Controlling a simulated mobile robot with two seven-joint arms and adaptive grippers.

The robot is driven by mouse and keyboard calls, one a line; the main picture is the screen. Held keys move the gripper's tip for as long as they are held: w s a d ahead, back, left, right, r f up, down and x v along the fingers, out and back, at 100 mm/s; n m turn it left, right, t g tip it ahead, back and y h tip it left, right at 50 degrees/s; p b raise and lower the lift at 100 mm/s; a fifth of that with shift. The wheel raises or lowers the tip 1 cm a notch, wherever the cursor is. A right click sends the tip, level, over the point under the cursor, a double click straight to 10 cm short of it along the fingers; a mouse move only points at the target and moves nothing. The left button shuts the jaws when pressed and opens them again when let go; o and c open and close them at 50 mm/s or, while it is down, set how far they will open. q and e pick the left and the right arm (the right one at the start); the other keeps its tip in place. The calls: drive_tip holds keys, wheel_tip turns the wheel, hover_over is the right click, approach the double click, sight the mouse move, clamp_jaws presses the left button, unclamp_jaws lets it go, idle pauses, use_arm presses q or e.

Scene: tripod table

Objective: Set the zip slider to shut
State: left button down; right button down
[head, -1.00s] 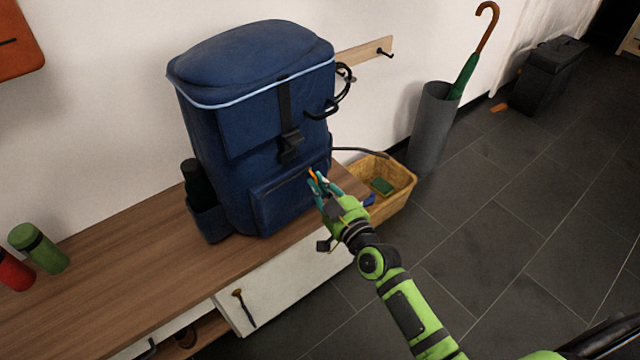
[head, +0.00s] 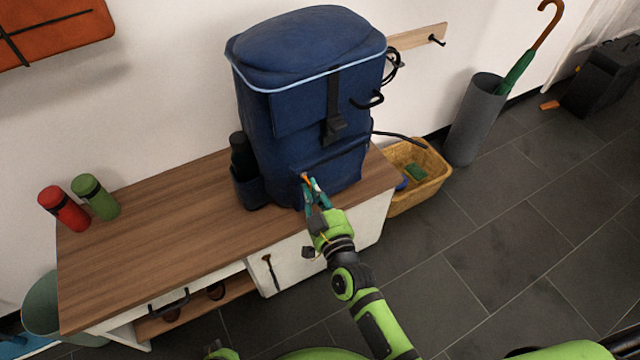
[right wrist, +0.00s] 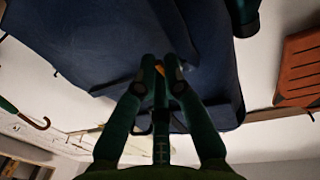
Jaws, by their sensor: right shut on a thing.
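The blue backpack (head: 300,110) stands upright on the wooden bench, with a front pocket (head: 335,175) low on its face. The orange zip slider pull (head: 305,177) is at the left end of the pocket's zip line. My right gripper (head: 311,187) is shut on the zip slider, and its teal fingers partly hide it. In the right wrist view the fingertips (right wrist: 163,68) meet around the small orange pull (right wrist: 160,70) against the dark blue cloth.
A bench top (head: 150,235) carries a red bottle (head: 65,208) and a green bottle (head: 97,197) at the left. A wicker basket (head: 425,190) and a grey umbrella stand (head: 470,125) are at the right.

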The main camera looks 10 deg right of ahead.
drive_tip(key=shift+s+a+f, duration=0.1)
drive_tip(key=shift+a, duration=0.05)
drive_tip(key=c, duration=1.3)
unclamp_jaws()
drive_tip(key=shift+o, duration=0.2)
drive_tip(key=v, duration=1.2)
